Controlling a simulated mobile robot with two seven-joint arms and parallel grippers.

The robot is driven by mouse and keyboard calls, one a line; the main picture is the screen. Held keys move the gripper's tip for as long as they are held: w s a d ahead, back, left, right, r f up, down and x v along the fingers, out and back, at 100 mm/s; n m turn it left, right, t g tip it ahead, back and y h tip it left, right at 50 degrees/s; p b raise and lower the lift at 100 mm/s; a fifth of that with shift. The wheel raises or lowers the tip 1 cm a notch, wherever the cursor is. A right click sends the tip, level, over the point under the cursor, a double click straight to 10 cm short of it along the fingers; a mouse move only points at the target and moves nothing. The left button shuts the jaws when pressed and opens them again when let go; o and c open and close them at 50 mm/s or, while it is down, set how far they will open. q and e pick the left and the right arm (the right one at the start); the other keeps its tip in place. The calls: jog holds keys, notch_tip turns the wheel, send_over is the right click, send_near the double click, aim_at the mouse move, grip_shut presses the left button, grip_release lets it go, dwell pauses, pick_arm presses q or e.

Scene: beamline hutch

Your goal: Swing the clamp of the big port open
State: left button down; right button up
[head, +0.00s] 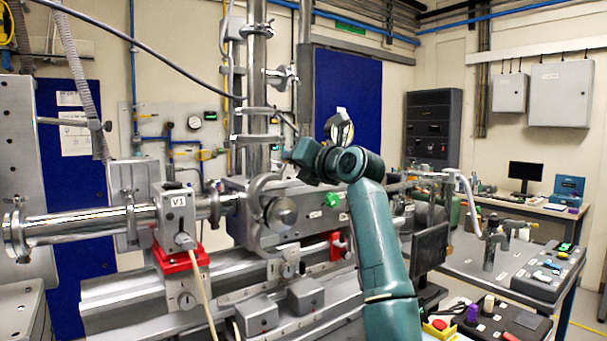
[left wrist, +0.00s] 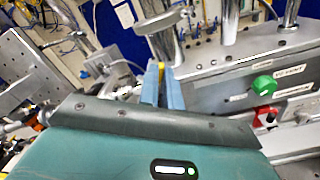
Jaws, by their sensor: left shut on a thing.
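The big port appears as a round metal flange (head: 280,214) on the front of the grey chamber in the head view. A curved grey band, apparently its clamp (head: 259,187), arches at its upper left. My teal arm reaches up in front of the chamber and bends toward the port; its fingertips cannot be made out there. In the left wrist view my left gripper (left wrist: 162,86) is shut, its blue fingers close together beside the chamber. What they hold, apparently part of the clamp, is mostly hidden. My right gripper is not in view.
The chamber has a green knob (head: 331,200) and a red part (head: 336,244) right of the port. Valve V1 (head: 171,213) and a steel beam pipe (head: 80,226) lie left. Vertical columns rise behind. A bench (head: 455,262) with tools stands right.

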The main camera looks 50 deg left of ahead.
pick_arm(q)
jog(key=shift+s+a+r+n+b, duration=0.1)
jog(key=shift+s+r+n+b, duration=0.15)
jog(key=shift+s+n, duration=0.2)
jog(key=shift+s+r+n+b, duration=0.15)
jog(key=shift+s+n+b, duration=0.05)
jog(key=shift+s+n, duration=0.2)
jog(key=shift+s, duration=0.1)
jog(key=c, duration=1.6)
grip_release()
